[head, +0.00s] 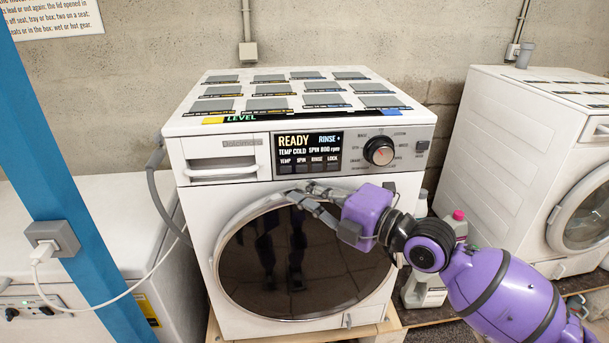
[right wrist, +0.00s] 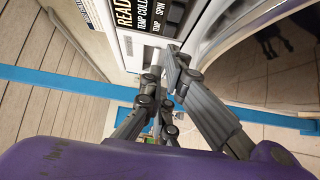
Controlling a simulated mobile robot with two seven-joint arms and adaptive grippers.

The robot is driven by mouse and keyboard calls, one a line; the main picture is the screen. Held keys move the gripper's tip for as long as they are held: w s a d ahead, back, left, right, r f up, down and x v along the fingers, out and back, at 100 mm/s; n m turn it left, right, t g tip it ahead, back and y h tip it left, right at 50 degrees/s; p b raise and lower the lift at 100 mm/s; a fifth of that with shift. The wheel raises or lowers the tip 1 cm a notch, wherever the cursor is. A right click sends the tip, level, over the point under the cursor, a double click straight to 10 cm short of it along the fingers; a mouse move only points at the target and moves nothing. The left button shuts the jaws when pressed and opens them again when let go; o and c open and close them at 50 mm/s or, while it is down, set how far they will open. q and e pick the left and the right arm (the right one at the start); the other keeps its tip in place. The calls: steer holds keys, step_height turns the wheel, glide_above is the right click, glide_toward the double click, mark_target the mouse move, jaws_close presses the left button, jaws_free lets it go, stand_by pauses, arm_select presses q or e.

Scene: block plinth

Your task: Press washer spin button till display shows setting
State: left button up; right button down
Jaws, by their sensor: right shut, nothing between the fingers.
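The washer (head: 225,215) is white with a round dark door. Its display (head: 308,143) reads READY, RINSE +, TEMP COLD, SPIN 800 rpm. Under it is a row of dark buttons labelled TEMP, SPIN, RINSE, LOCK; the SPIN button (head: 302,168) is second from left. My right gripper (head: 298,192) is shut and empty, its fingertips just below the button row near the door's upper rim. In the right wrist view the fingers (right wrist: 165,65) point at the panel below the display (right wrist: 142,15). I cannot tell whether they touch it. My left gripper is not in view.
A dial (head: 379,151) is right of the display, and a drawer (head: 222,158) is to its left. A blue post (head: 75,200) with a socket and cable stands at left. Bottles (head: 456,222) stand between this washer and another white machine (head: 490,150) at right.

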mark_target(302, 168)
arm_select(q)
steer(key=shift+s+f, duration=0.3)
arm_select(e)
steer(key=w, duration=0.4)
steer(key=shift+w+a, duration=0.15)
steer(key=shift+a, duration=0.1)
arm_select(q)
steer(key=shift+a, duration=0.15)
